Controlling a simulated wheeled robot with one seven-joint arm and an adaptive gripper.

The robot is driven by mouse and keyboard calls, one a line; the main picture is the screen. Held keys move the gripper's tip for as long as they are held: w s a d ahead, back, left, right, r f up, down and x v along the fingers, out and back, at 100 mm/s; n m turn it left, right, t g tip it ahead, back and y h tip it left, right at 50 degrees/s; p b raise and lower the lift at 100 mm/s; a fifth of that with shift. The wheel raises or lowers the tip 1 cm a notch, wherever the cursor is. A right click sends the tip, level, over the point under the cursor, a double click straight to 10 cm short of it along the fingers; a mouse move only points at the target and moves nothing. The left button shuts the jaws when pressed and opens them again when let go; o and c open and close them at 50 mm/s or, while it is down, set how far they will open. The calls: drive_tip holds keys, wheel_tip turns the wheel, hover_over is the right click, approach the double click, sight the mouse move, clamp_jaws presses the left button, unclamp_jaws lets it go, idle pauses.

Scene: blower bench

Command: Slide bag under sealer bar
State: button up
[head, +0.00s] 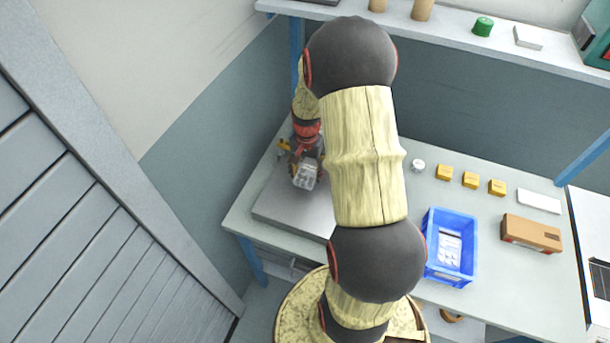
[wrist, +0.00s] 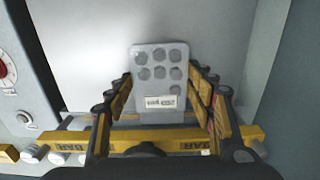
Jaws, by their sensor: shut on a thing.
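A grey bag (wrist: 160,75) with several round shapes and a small white label shows in the wrist view. My gripper (wrist: 163,92) is shut on it, with a finger along each side. The bag also shows in the head view (head: 305,178), over the grey plate (head: 275,208) at the bench's left. The yellow sealer bar (wrist: 150,135) runs across the lower wrist view, marked BAR. The bag's free end points away from the bar, over the plate. My arm hides most of the bar in the head view; the gap between bag and plate cannot be judged.
A control panel with a red knob (wrist: 4,71) is at the wrist view's left. A blue bin (head: 462,219) with packs inside, several yellow blocks (head: 470,180) and a brown box (head: 530,233) are on the bench right of my arm. A shelf (head: 550,58) runs above.

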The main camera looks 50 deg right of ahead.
sight(307, 174)
drive_tip(key=shift+d, duration=0.2)
drive_tip(key=shift+f, duration=0.2)
idle(0.5)
drive_tip(key=o, duration=1.4)
wheel_tip(307, 174, up, 12)
